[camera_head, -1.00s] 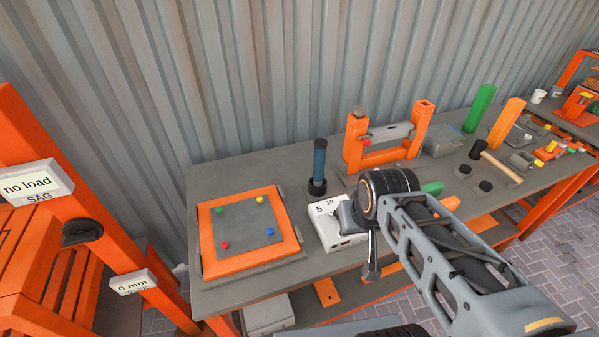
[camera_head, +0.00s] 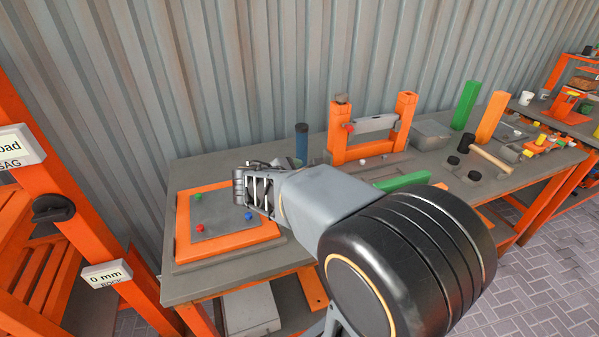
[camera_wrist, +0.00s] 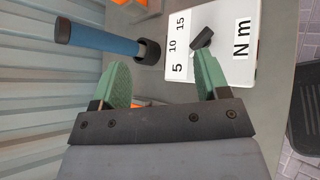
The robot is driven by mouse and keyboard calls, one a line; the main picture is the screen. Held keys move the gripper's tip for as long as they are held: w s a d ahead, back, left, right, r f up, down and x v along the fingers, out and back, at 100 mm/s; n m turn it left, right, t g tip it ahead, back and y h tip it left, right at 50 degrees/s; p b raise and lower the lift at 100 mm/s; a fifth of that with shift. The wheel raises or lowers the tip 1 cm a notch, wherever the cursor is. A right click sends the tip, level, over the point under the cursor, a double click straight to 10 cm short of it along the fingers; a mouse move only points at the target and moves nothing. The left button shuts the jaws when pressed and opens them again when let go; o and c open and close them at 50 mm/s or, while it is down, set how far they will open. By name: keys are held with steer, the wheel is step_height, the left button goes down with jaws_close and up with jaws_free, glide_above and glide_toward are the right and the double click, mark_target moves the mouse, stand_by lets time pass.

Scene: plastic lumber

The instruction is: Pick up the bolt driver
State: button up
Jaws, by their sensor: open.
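The bolt driver, which I take to be the blue cylinder with a black top (camera_head: 302,143), stands upright on the bench behind my forearm. Its lower part is hidden there. In the wrist view the blue driver (camera_wrist: 108,41) lies across the upper left, its black base at the right end. My gripper (camera_head: 252,190) is over the right part of the orange-framed board, left of the driver. In the wrist view my gripper (camera_wrist: 163,78) has its green fingers apart with nothing between them. The driver is beyond the fingertips, not between them.
A white box with a dial marked 5, 10, 15 and N m (camera_wrist: 242,38) is beside the driver. The orange-framed board (camera_head: 184,240) carries small coloured knobs. An orange frame (camera_head: 338,130) stands to the driver's right. A grey corrugated wall (camera_head: 250,70) closes the back.

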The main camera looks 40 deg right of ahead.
mark_target(299, 144)
steer(key=w+d+n+t+h+b, duration=0.1)
steer(key=w+d+n, duration=0.1)
steer(key=w+n, duration=0.1)
steer(key=w+d+n+t+h+b, duration=0.1)
steer(key=w+d+n+t, duration=0.1)
steer(key=w, duration=0.4)
steer(key=w+d+f+n+t+h+b, duration=0.1)
steer(key=w+d+n+t, duration=0.1)
steer(key=w+d+n, duration=0.1)
steer(key=shift+w+d+n+h, duration=0.15)
steer(key=shift+w+n+h, duration=0.25)
steer(key=shift+w+n, duration=0.5)
steer(key=shift+t, duration=0.3)
steer(key=shift+x, duration=3)
steer(key=shift+s+d+f, duration=0.1)
steer(key=shift+s, duration=0.05)
steer(key=shift+c, duration=0.5)
jaws_close()
